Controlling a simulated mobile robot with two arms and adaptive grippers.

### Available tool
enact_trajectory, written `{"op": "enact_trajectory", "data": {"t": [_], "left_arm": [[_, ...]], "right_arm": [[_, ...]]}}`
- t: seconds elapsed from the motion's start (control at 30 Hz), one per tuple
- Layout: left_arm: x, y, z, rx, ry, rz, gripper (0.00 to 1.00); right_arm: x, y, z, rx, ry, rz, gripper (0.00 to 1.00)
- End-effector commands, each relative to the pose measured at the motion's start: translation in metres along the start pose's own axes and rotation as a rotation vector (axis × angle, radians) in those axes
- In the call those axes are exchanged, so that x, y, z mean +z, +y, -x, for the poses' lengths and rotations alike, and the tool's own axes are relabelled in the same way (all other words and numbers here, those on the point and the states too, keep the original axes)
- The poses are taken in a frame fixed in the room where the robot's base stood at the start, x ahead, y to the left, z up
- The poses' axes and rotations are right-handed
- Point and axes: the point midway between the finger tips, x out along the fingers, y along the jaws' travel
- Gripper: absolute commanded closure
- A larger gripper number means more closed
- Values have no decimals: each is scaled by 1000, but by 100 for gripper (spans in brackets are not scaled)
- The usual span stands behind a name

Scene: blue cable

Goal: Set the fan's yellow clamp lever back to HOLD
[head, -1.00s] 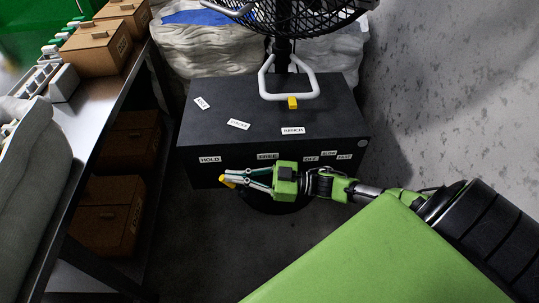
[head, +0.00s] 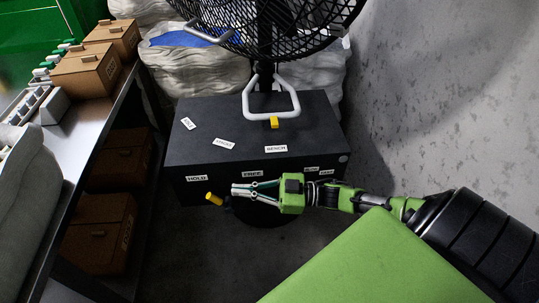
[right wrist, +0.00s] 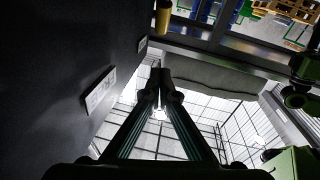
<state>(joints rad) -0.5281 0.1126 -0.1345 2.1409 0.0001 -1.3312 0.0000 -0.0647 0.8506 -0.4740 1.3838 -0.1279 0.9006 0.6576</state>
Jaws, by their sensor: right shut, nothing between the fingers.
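The yellow clamp lever (head: 214,199) sticks out at the front of the black box (head: 190,150), a little below and right of the HOLD label (head: 201,178) and left of the FREE label (head: 263,177). Its yellow end points left; its dark inner part is partly hidden by my gripper. My right gripper (head: 234,190) is shut and empty, its tips just right of the yellow end, apparently apart from it. In the right wrist view the yellow end (right wrist: 163,17) shows beyond the shut fingertips (right wrist: 160,82). The fan (head: 265,25) stands on the box. My left gripper is not in view.
A yellow block (head: 274,123) sits at the fan's white looped bar (head: 249,105). A metal bench (head: 85,130) with brown boxes (head: 86,70) stands at left. Pale sacks (head: 185,70) lie behind, and a grey wall (head: 440,90) is at right. Floor before the box is open.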

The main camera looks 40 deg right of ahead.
Motion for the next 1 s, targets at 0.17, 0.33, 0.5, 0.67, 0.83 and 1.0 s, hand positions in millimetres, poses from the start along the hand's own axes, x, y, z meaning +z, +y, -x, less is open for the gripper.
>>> {"op": "enact_trajectory", "data": {"t": [0.17,0.33,0.5,0.67,0.83,1.0], "left_arm": [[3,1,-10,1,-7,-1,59],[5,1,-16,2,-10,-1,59],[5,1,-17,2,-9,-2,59],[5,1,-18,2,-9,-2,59],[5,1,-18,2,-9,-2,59],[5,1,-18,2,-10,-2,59]], "right_arm": [[-2,0,39,0,-2,-1,100],[-4,1,61,1,0,1,100],[-6,0,68,0,3,0,100],[-6,1,68,0,3,1,100],[-6,1,68,0,3,1,100],[-6,1,68,0,3,1,100]]}}
